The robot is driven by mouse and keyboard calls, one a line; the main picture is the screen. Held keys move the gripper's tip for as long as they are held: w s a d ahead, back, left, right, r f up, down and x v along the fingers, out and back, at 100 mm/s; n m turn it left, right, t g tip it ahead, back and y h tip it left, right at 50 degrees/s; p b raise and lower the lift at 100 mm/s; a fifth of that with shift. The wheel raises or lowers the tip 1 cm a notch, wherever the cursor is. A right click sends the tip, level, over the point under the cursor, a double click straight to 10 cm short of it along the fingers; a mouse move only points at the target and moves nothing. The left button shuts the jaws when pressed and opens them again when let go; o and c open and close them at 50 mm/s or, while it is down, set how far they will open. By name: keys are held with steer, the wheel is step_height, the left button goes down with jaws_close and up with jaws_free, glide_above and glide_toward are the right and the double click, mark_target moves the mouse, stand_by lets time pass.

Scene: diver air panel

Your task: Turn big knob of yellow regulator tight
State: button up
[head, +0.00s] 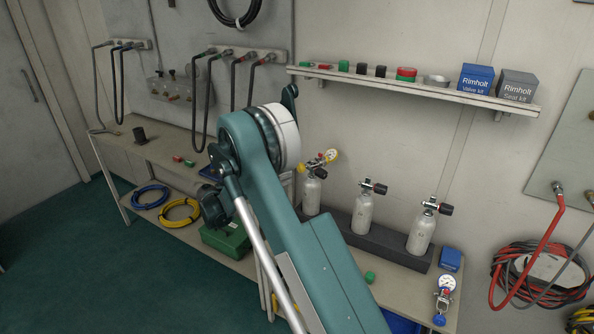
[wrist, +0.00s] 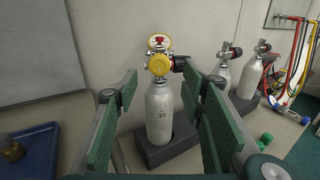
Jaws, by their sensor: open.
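The yellow regulator (head: 314,168) sits on top of the leftmost of three grey cylinders in the head view, partly behind my arm. In the wrist view its big round yellow knob (wrist: 159,65) faces me, with a yellow-rimmed gauge (wrist: 158,42) above it and a black valve handle to its right. The cylinder (wrist: 159,110) below it is marked 35 and stands upright in a dark block. My gripper (wrist: 159,90) is open and empty. Its green-padded fingers frame the cylinder from a distance, with the knob slightly above the fingertips. In the head view the gripper is hidden behind my arm.
Two more cylinders with black-handled valves (head: 366,187) (head: 432,208) stand to the right in the same dark rack (head: 388,240). A blue tray (wrist: 38,150) lies left in the wrist view. A shelf (head: 420,88) with boxes and caps hangs above. A gauge regulator (head: 444,297) lies at the bench's right end.

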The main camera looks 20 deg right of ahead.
steer(key=shift+a+f, duration=0.15)
steer(key=shift+f, duration=0.05)
stand_by(0.4)
steer(key=b+x, duration=0.1)
steer(key=x, duration=0.7)
stand_by(0.4)
steer(key=c, duration=0.9)
